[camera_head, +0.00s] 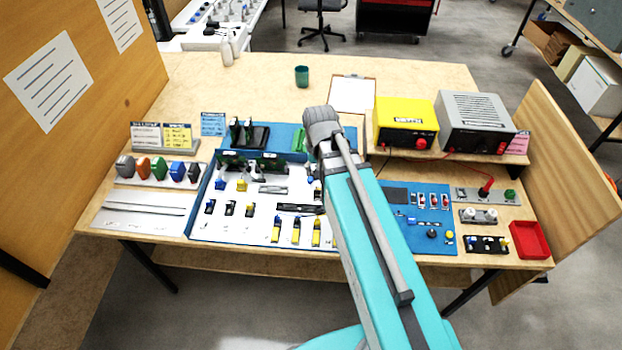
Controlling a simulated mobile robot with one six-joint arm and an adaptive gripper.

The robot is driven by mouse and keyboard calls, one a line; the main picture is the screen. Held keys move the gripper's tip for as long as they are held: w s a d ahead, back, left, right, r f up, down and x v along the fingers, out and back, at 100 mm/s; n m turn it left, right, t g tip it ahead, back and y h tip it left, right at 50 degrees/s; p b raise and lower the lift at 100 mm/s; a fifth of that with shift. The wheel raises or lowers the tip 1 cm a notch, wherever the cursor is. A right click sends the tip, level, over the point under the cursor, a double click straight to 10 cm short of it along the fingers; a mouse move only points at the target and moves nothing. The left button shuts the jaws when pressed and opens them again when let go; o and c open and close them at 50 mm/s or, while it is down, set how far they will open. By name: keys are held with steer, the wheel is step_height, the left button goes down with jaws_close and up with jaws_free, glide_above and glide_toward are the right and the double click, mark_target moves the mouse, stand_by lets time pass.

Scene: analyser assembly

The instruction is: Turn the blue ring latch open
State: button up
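I cannot make out a blue ring latch for sure. The candidates are small blue parts: a blue handle (178,169) in the row of coloured handles at the left, and small blue pieces on the blue panel (398,238) right of my arm. A white board (232,226) in a blue frame holds several small yellow, blue and black parts. My turquoise arm rises from the bottom and crosses the bench, covering the right part of this board. My gripper is not visible; the arm hides whatever lies under and behind its grey joint.
A yellow box (404,118) and a grey box (475,118) stand on a shelf at the right. A red tray (530,240) sits at the right front. A green cup (301,76) stands at the back.

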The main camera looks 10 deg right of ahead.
mark_target(310, 178)
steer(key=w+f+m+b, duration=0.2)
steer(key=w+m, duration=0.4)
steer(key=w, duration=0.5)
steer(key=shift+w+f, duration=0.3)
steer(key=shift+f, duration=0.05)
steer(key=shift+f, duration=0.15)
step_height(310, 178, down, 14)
steer(key=b, duration=1.4)
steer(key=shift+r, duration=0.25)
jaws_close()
